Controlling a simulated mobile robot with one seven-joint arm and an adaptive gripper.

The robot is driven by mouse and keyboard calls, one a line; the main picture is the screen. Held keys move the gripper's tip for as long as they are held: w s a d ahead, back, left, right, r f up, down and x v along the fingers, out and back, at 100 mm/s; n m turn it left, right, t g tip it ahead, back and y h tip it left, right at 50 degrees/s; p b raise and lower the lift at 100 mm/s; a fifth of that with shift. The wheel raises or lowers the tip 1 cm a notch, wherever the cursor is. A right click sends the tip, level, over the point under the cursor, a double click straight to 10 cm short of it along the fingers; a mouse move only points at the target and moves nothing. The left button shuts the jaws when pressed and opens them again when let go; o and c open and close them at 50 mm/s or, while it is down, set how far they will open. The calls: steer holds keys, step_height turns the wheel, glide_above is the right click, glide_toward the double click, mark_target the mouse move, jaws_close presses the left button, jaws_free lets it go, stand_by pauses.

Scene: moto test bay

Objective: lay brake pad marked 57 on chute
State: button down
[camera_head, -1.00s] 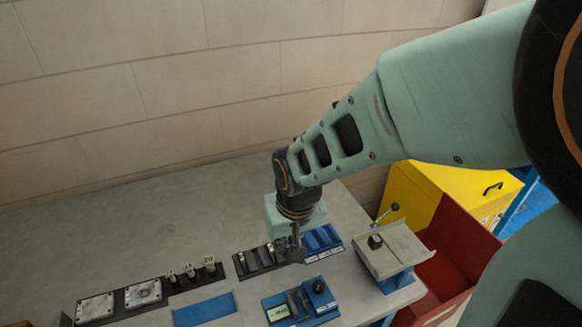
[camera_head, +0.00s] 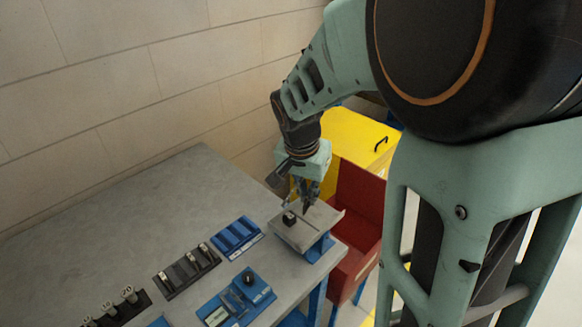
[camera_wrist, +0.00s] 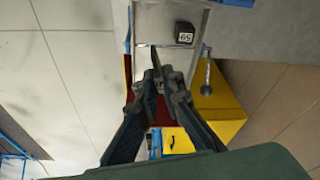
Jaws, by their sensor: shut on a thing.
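The chute (camera_head: 318,221) is a grey sloped tray on a blue stand at the table's right corner; its plate also shows in the wrist view (camera_wrist: 155,22). A dark block (camera_head: 289,218) sits on it, with a white label that looks like 59 in the wrist view (camera_wrist: 185,33). My gripper (camera_head: 307,203) is over the chute's far side. In the wrist view its fingers (camera_wrist: 156,70) are shut on a thin dark piece (camera_wrist: 155,57), seen edge-on. I take it for the brake pad; its number is not visible. I cannot tell whether it touches the chute.
A lever with a ball knob (camera_wrist: 209,50) stands beside the chute. A red bin (camera_head: 357,205) and a yellow cabinet (camera_head: 350,138) are beyond the table. A blue slotted rack (camera_head: 237,237), a dark rack (camera_head: 187,271) and a blue fixture (camera_head: 238,298) stand to the left. The back table is bare.

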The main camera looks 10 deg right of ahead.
steer(key=shift+f+b, duration=2.1)
steer(key=shift+f, duration=0.85)
steer(key=shift+f+b, duration=1.1)
steer(key=shift+b, duration=0.2)
steer(key=c, duration=2)
jaws_free()
steer(key=shift+r+p, duration=2.4)
steer(key=shift+r, duration=1.15)
